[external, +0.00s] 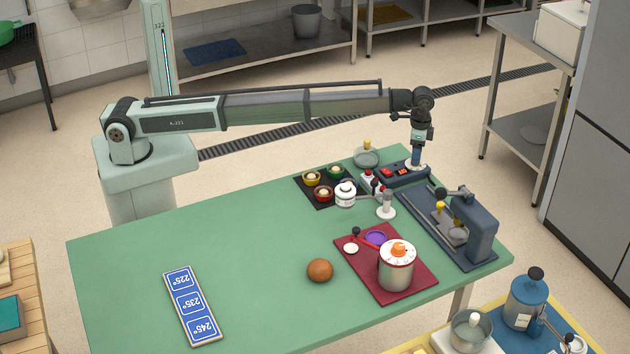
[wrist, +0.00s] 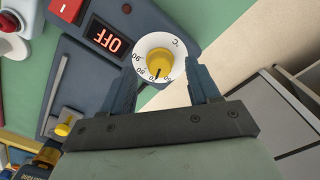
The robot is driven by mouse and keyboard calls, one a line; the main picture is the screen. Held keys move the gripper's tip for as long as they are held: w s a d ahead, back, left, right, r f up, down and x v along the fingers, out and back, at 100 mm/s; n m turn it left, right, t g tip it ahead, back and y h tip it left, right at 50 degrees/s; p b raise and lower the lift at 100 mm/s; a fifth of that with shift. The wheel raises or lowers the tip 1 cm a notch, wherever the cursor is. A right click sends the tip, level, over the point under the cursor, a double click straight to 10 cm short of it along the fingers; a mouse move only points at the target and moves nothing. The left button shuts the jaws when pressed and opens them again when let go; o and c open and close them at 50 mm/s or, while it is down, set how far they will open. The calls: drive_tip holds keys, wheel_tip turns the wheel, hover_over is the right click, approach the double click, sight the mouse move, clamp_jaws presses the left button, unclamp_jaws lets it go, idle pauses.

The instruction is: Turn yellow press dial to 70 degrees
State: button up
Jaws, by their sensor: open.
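The press dial is a white numbered disc (wrist: 172,46) with a yellow knob (wrist: 159,62) in the wrist view. A dark pointer line on the knob aims toward the lower numbers on the disc. The exact number is too small to read surely. My gripper (wrist: 163,74) is open, with one finger on each side of the dial. I cannot tell whether the fingers touch it. In the external view my gripper (external: 417,160) is low over the dark blue control panel (external: 396,178) at the table's far right corner, largely covering the dial.
The blue press (external: 474,225) stands to the right. The table's left part is mostly clear.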

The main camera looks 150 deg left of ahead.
wheel_tip(320, 180, up, 12)
drive_tip(key=shift+r, duration=0.2)
idle(0.7)
